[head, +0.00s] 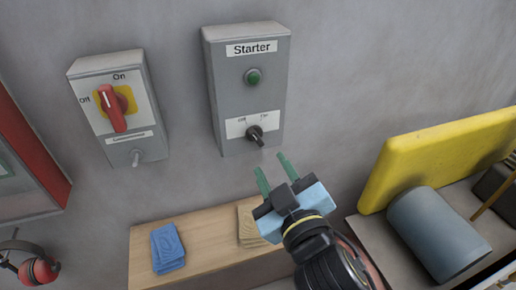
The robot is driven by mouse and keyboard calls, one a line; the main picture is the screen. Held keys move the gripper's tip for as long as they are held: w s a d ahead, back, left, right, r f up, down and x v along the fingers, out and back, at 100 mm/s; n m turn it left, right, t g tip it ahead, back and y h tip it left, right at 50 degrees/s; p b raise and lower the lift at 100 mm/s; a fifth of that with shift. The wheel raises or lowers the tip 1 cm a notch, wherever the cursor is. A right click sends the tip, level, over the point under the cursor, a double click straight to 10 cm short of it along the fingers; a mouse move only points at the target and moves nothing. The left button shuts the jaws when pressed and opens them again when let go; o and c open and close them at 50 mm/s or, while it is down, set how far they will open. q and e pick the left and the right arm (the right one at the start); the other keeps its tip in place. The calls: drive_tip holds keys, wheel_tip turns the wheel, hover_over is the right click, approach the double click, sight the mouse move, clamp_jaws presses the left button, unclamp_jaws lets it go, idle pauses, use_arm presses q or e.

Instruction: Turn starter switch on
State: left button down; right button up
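The starter box (247,92) is a grey box on the wall with a "Starter" label and a green round lamp or button (253,76). Its black rotary switch (255,134) sits low on a white plate marked with two positions, "Off" at left and the other at right. The knob looks turned toward the left marking. My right gripper (275,173) is below the knob, with its two green fingers apart and pointing up at the box. Nothing is between the fingers. My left gripper is not in view.
Left of the starter, a grey isolator box (135,118) carries a red handle (112,108) on a yellow plate. Below is a wooden shelf (205,248) with blue cloths (167,248). A yellow panel (430,155) and grey cylinder (438,235) are at right. Red ear defenders (38,270) hang lower left.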

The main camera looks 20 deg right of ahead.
sight(256, 138)
drive_tip(key=w+p, duration=0.1)
drive_tip(key=w, duration=0.6)
drive_tip(key=shift+w+a, duration=0.15)
drive_tip(key=shift+w, duration=0.7)
drive_tip(key=shift+c, duration=0.3)
clamp_jaws()
